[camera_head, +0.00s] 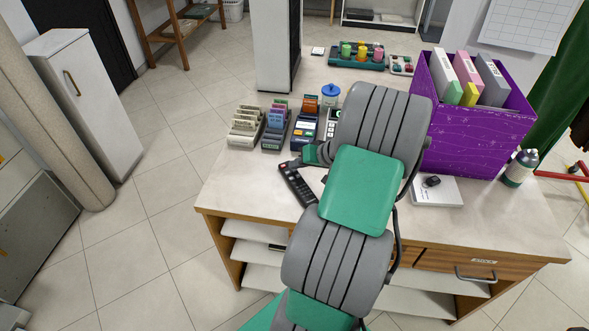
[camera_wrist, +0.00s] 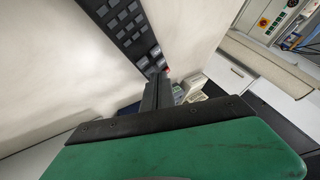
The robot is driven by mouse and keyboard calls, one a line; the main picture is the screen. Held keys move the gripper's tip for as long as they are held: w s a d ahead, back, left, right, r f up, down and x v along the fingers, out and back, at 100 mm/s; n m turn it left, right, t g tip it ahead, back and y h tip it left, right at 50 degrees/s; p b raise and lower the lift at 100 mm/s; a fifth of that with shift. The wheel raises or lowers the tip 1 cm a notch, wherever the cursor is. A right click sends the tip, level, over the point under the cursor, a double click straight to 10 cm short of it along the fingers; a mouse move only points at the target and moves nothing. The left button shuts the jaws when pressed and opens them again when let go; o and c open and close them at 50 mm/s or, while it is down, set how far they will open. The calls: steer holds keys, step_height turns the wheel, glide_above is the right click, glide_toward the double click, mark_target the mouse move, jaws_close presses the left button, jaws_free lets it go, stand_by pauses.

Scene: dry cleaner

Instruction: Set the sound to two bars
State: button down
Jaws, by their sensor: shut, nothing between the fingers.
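A black remote control (camera_head: 297,183) with rows of buttons lies on the counter, left of my arm in the head view. In the wrist view the remote (camera_wrist: 128,32) runs from the top edge down to my fingertips. My gripper (camera_wrist: 157,78) is shut and empty, with its fingertips close to the end of the remote. I cannot tell whether they touch it. In the head view my gripper (camera_head: 312,154) is partly hidden by my arm. No sound bars or screen can be made out in either view.
The counter (camera_head: 240,190) is bare at its front left. Several card holders (camera_head: 276,124) stand behind the remote. A purple box (camera_head: 463,140) of binders stands at the right, with a white box (camera_head: 436,193) and a bottle (camera_head: 520,167) near it.

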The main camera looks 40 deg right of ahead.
steer(key=shift+r, duration=0.55)
steer(key=shift+r, duration=0.1)
step_height(320, 180, up, 5)
steer(key=p, duration=0.4)
steer(key=w+a+r+n+g, duration=0.1)
steer(key=a+r+n+g, duration=0.15)
steer(key=a, duration=0.55)
steer(key=w+a+r+n+g, duration=0.1)
steer(key=a+r+n, duration=0.15)
steer(key=a, duration=0.65)
steer(key=s+a+r+g+h, duration=0.1)
steer(key=s+a+r, duration=0.1)
steer(key=s+a, duration=0.3)
steer(key=s+a+r+n+g+h, duration=0.1)
steer(key=s+a+r, duration=0.2)
steer(key=s+a, duration=0.3)
steer(key=a, duration=0.3)
steer(key=shift+s+a+r+n, duration=0.2)
steer(key=shift+s+r+n, duration=0.1)
